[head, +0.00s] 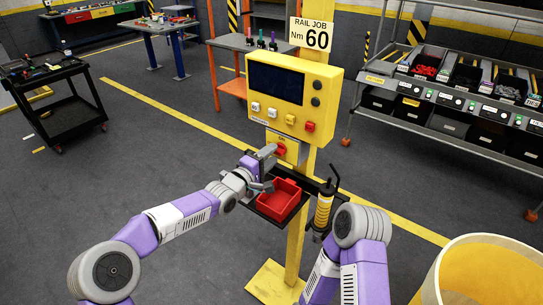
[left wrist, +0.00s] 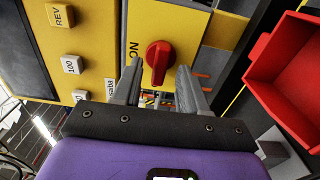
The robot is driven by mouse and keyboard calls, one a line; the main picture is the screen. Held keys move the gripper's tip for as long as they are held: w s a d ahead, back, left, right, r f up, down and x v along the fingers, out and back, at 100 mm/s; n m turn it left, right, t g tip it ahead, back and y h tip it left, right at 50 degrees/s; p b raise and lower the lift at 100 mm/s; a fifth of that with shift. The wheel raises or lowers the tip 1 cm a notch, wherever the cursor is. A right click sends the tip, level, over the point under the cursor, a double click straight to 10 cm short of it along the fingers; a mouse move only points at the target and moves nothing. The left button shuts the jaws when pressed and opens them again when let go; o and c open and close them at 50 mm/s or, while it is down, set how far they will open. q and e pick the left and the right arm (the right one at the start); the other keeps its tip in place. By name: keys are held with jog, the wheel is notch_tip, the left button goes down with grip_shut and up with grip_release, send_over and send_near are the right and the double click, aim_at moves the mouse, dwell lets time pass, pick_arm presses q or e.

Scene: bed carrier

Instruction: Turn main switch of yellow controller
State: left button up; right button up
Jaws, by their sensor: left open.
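The yellow controller (head: 290,92) is mounted on a yellow post, with a dark screen and several white, yellow and red buttons. Its red main switch (head: 281,149) sits on a small yellow box under the panel. In the left wrist view the red switch knob (left wrist: 158,62) lies between my fingertips in the picture, beside the letters "ON". My left gripper (head: 271,168) is open at the switch; in the left wrist view its fingers (left wrist: 158,68) show a gap on each side of the knob. My right arm shows at lower right, but its gripper is not visible.
A red bin (head: 279,204) sits on a dark tray just below the switch, close to my left gripper. A black and yellow tool (head: 323,208) hangs right of it. A yellow barrel (head: 490,272) stands at lower right. Shelves stand behind; a black cart (head: 52,95) stands left.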

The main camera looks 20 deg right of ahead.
pick_arm(q)
jog(key=shift+w+d, duration=0.3)
jog(key=shift+d, duration=0.15)
grip_shut()
